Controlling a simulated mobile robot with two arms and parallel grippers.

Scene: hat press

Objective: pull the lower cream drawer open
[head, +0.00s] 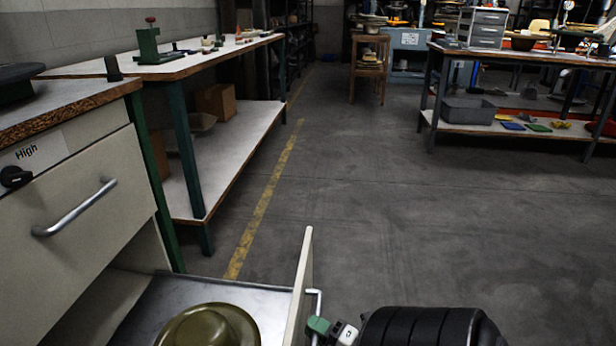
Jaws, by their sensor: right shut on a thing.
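The lower cream drawer (302,280) stands pulled out from the cabinet at the bottom of the head view, its front panel seen nearly edge-on. Its metal handle (317,298) is on the outer side of that panel. My right gripper (319,327) is shut on this handle at the bottom edge; its far finger is partly hidden. An olive-green hat (208,327) lies in the drawer on a dark metal floor, cut off by the frame. My left gripper is out of view.
The upper cream drawer (85,235) with its own handle is shut, under a dark knob marked "High". A long workbench (222,58) stands beyond the cabinet. The grey floor right of the drawer is clear, up to another bench (525,55).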

